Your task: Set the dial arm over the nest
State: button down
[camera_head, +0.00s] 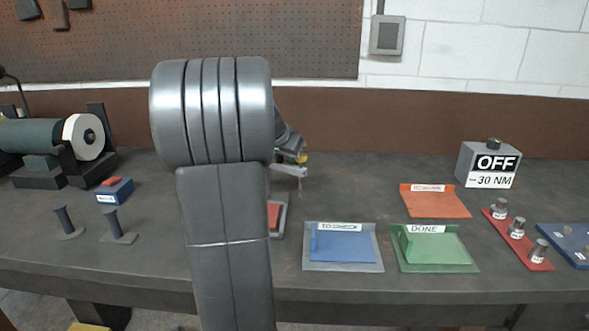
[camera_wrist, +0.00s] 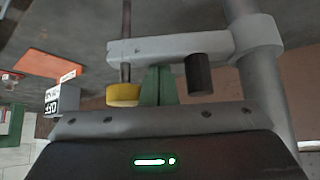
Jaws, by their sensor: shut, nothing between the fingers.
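The dial arm (camera_wrist: 170,47) is a light grey bar in the wrist view, joined by a collar to a thick grey post (camera_wrist: 266,85) on the right. A yellow disc (camera_wrist: 123,95) on a thin rod is at its left end, and a black peg (camera_wrist: 198,75) stands out from it. My gripper (camera_wrist: 158,72) has its green fingers shut and empty, between the disc and the peg, close against the bar; contact is unclear. In the head view, the dial arm (camera_head: 290,171) shows just right of my arm, which hides the post. I cannot clearly identify the nest; a red-centred grey tray (camera_head: 282,222) is partly hidden.
A blue tray (camera_head: 345,268), a green DONE tray (camera_head: 465,267) and an orange tray (camera_head: 434,205) lie to the right. A grey OFF box (camera_head: 466,165) stands behind them. A grinder-like machine (camera_head: 30,135) and two short posts (camera_head: 66,222) are at left.

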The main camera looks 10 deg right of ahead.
jog(key=s+a+m+g+b, duration=0.1)
jog(key=m, duration=0.1)
jog(key=s+a+m+g+h+b, duration=0.1)
jog(key=shift+a+f+m+h, duration=0.15)
jog(key=shift+m+h, duration=0.15)
jog(key=shift+m, duration=0.1)
jog(key=s+a+m+g, duration=0.1)
jog(key=a+m+g, duration=0.2)
jog(key=a+m, duration=0.2)
jog(key=shift+a+m+g+h+p, duration=0.35)
jog(key=shift+a+m+g+h, duration=0.05)
jog(key=shift+a, duration=0.3)
jog(key=shift+s+a, duration=0.1)
